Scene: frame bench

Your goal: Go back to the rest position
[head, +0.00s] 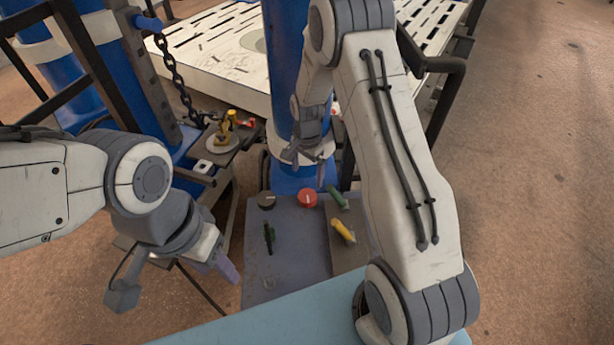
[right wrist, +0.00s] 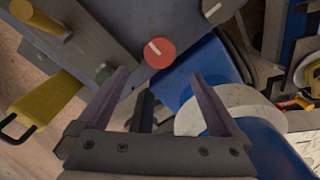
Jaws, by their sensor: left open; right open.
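My right gripper (head: 308,165) hangs near the blue column, beyond the far edge of the grey panel. In the right wrist view my right gripper (right wrist: 162,88) has its two fingers wide apart, with nothing held. A dark bar shows between them; I cannot tell its depth. My left gripper (head: 226,268) is low at the left, beside the panel's left edge; it is open, and its fingers partly overlap in view. My right arm crosses above the panel's right side.
The grey panel (head: 290,262) carries a red knob (head: 307,197), a dark knob (head: 266,200), a green handle (head: 338,198) and a yellow handle (head: 343,230). A blue column (head: 286,50), a slotted white table (head: 215,60) and a hanging chain (head: 170,65) stand beyond. Open floor (head: 540,180) lies right.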

